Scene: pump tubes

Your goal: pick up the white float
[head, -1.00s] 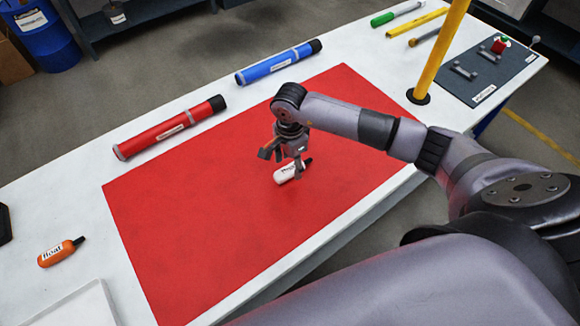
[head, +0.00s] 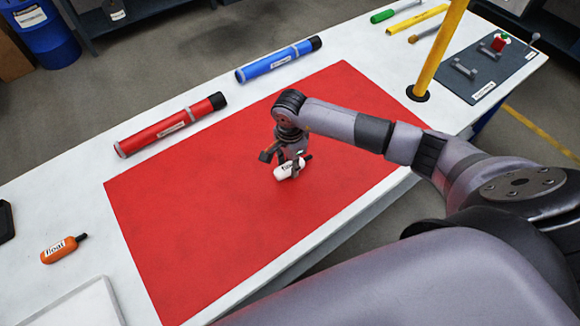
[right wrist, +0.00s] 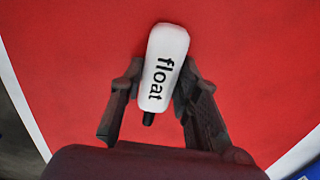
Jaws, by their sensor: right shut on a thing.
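The white float (head: 284,172) lies on the red mat (head: 200,240), with its black tip pointing up and to the right in the head view. My right gripper (head: 288,166) is down at the float. In the right wrist view the white float (right wrist: 164,65) sits between the fingers of my right gripper (right wrist: 156,88), which are shut on it at its sides. Its black lettering reads "float" and its black tip (right wrist: 148,118) points toward the palm. I cannot tell whether the float touches the mat. My left gripper is not in view.
An orange float (head: 62,249) lies on the white table at the left, near a white tray (head: 75,308). A red tube (head: 170,125) and a blue tube (head: 278,61) lie behind the mat. A yellow post (head: 438,52) stands at the right. The mat is otherwise clear.

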